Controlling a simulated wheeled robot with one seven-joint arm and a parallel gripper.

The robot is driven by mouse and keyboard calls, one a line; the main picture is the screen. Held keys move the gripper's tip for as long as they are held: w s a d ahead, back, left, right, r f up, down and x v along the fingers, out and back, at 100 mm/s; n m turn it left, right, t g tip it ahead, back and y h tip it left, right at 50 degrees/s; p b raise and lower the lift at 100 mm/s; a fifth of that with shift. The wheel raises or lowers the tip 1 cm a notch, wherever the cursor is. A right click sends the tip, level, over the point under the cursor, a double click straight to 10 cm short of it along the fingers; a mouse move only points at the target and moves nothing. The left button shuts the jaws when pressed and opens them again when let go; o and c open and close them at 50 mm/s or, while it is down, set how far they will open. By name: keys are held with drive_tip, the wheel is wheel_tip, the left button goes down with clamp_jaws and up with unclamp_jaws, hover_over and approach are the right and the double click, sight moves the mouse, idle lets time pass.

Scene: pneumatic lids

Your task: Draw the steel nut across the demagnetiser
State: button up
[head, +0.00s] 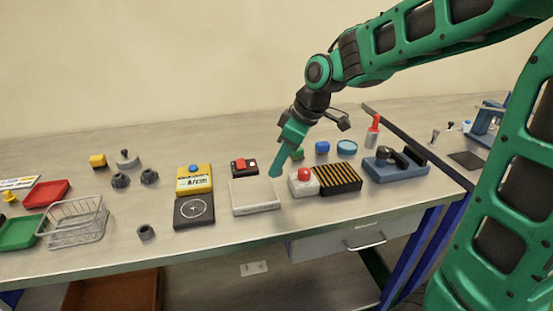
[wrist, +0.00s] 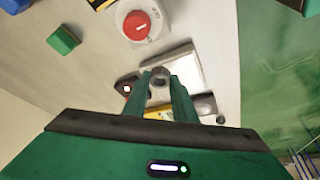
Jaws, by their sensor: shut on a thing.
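My gripper (head: 275,172) points down over the right rear part of a flat white block (head: 256,203) on the bench. In the wrist view my gripper (wrist: 160,88) is shut on the grey steel nut (wrist: 158,75), held between its fingertips. The nut is too hidden by the fingers to make out in the head view. The white block (wrist: 187,66) lies behind the nut in the wrist view; I cannot tell how far above it the nut is. No label shows which device is the demagnetiser; the white block may be it.
A box with a red button (head: 303,186) and a black-and-yellow slatted block (head: 338,180) stand close right. A black box with a red switch (head: 244,167) is behind. A yellow meter (head: 195,180) and black dial box (head: 194,212) are left. Several dark nuts and a wire basket (head: 75,222) lie further left.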

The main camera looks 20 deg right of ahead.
drive_tip(key=shift+f, duration=1.45)
drive_tip(key=shift+a, duration=0.15)
drive_tip(key=shift+w+a, duration=0.2)
drive_tip(key=shift+a, duration=6.75)
drive_tip(key=shift+a+r, duration=0.75)
drive_tip(key=shift+r, duration=2.2)
